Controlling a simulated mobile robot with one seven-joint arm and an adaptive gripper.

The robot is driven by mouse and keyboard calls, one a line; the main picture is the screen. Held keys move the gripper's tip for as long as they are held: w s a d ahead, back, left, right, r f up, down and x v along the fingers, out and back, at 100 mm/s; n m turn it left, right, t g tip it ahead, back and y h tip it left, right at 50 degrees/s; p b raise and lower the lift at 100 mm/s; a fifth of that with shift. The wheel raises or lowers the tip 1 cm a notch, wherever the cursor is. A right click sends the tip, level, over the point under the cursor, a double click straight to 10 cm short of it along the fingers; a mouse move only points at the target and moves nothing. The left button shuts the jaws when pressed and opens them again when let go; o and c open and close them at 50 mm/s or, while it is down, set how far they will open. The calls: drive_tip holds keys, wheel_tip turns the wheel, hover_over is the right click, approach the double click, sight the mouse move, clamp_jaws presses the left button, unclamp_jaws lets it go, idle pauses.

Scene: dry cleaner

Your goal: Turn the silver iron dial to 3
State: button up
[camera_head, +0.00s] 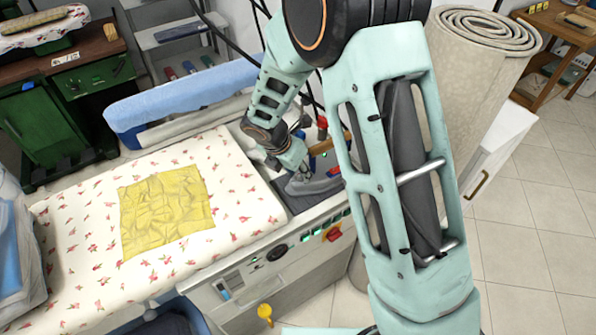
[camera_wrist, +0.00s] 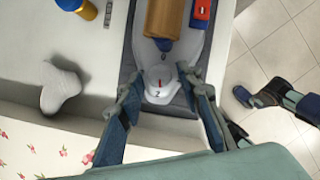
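The silver iron (camera_head: 318,186) sits in the dark recess at the right end of the ironing table, partly hidden by my arm in the head view. In the wrist view its silver body (camera_wrist: 186,48) has a brown handle (camera_wrist: 166,20). The pale dial (camera_wrist: 160,84) shows a red mark and a "2" below it. My gripper (camera_wrist: 160,88) is open, with one finger on each side of the dial. I cannot tell whether either fingertip touches it. In the head view my gripper (camera_head: 298,168) is over the iron.
A yellow cloth (camera_head: 165,212) lies on the floral ironing table (camera_head: 85,240). The table front has a control panel with a red switch (camera_head: 333,233). A rolled carpet (camera_head: 466,100) stands at the right. A white object (camera_wrist: 60,88) lies left of my gripper in the wrist view.

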clamp_jaws()
drive_tip(key=shift+a+m, duration=0.1)
drive_tip(key=shift+m, duration=0.3)
drive_tip(key=m, duration=0.1)
drive_tip(key=m+g+h, duration=0.1)
drive_tip(key=m, duration=0.1)
drive_tip(key=shift+w+a, duration=0.1)
drive_tip(key=shift+w, duration=0.1)
drive_tip(key=m+g, duration=0.1)
drive_tip(key=m, duration=0.2)
drive_tip(key=shift+w+m+g, duration=0.15)
drive_tip(key=shift+m+g, duration=0.15)
drive_tip(key=m+g, duration=0.1)
drive_tip(key=m, duration=0.3)
drive_tip(key=shift+w+g+h+b, duration=0.2)
drive_tip(key=shift+g+h+b, duration=0.1)
drive_tip(key=shift+g, duration=0.1)
drive_tip(key=shift+w+m+g, duration=0.1)
drive_tip(key=shift+m+g, duration=0.5)
drive_tip(key=shift+m, duration=1.4)
